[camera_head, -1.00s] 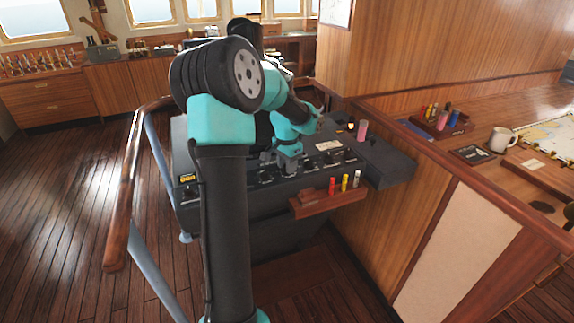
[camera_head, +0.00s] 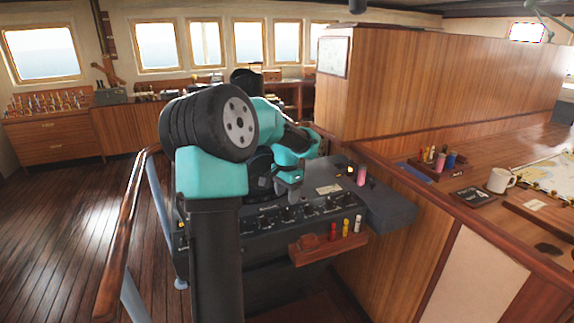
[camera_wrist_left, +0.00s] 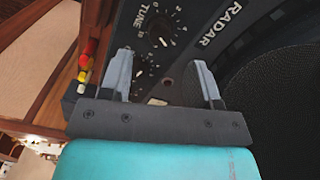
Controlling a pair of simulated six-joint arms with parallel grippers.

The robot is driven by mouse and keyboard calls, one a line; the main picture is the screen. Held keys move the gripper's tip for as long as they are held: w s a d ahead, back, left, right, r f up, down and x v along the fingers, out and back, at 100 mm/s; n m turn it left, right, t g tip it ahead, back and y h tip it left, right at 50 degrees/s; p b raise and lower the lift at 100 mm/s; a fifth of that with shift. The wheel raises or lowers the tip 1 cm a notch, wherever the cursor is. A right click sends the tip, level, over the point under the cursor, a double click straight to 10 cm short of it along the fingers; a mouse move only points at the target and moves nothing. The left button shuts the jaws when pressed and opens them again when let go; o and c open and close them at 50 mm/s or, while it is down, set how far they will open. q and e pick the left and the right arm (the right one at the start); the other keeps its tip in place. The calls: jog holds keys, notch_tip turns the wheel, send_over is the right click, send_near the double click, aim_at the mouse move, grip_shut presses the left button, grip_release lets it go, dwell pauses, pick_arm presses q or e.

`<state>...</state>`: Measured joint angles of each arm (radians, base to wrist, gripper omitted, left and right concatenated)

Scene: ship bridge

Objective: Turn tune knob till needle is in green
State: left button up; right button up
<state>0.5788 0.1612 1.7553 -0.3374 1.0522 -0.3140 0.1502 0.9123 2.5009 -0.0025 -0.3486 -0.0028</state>
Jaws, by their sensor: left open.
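The TUNE knob (camera_wrist_left: 162,38) is a small black knob with a white pointer line, beside a white numbered scale and the word TUNE, on the dark radar panel in the left wrist view. My left gripper (camera_wrist_left: 164,62) is open and empty. Its two grey fingers point toward the panel, and the knob shows beyond the gap between them, apart from both. In the head view my left gripper (camera_head: 291,190) hangs over the dark console (camera_head: 385,205), near its row of small knobs. I cannot make out the needle or a green band. My right gripper is not in view.
A dark round screen area (camera_wrist_left: 285,95) lies beside the RADAR lettering. A wooden holder (camera_head: 318,252) with red, yellow and white cylinders is on the console's front. A pink cylinder (camera_head: 361,175) stands on its top. A wooden rail (camera_head: 122,235) runs along the left.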

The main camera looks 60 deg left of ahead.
aim_at(287, 210)
pick_arm(q)
notch_tip(287, 210, up, 11)
dwell(0.3)
jog(key=shift+f, duration=0.1)
